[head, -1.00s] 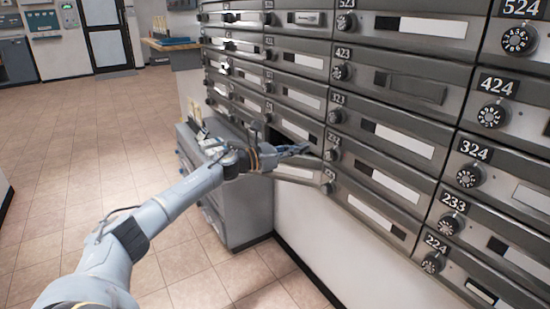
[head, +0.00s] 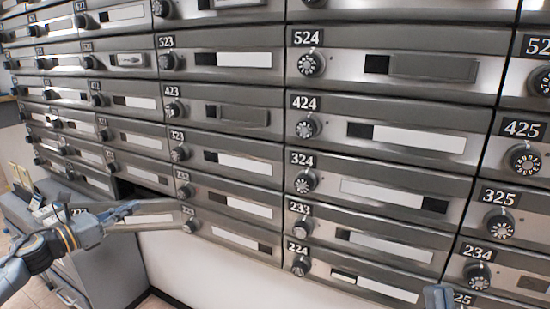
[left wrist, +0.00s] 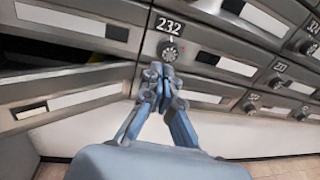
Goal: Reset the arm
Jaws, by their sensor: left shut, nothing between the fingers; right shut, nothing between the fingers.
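My left gripper (head: 128,210) is at the lower left in the head view, beside an open mailbox door (head: 155,222) that juts out below a dark opening (head: 150,177). In the left wrist view, its fingers (left wrist: 161,82) are shut and empty, just below the dial (left wrist: 168,53) of mailbox 232. I cannot tell whether they touch the mailbox front. The open door (left wrist: 75,101) lies to their left. Only a small blue-grey tip of my right gripper (head: 437,297) shows at the bottom edge of the head view; it is shut.
A wall of grey numbered mailboxes (head: 390,105) with dials fills the head view. A grey cabinet (head: 100,268) stands below at the left, with small items on top. The white wall (head: 205,275) below the mailboxes is bare.

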